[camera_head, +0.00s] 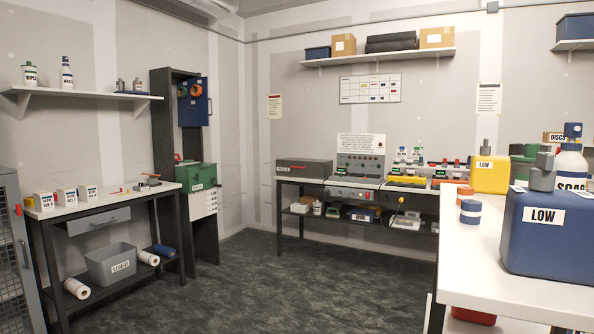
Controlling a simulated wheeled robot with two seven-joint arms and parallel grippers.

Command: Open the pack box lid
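A low dark box (304,171) with a brownish-grey lid and a small pale label stands at the left end of the back bench. The label is too small to read surely, but this box looks like the pack box. Its lid appears shut. It is across the room from me, beyond open floor. Neither of my grippers shows in this view.
The back bench (430,196) also holds a grey panel unit (360,172) and several small coloured items. A white table (500,270) with blue and yellow LOW jugs is close on the right. A side bench (100,208) stands left. The dark floor (260,275) between is clear.

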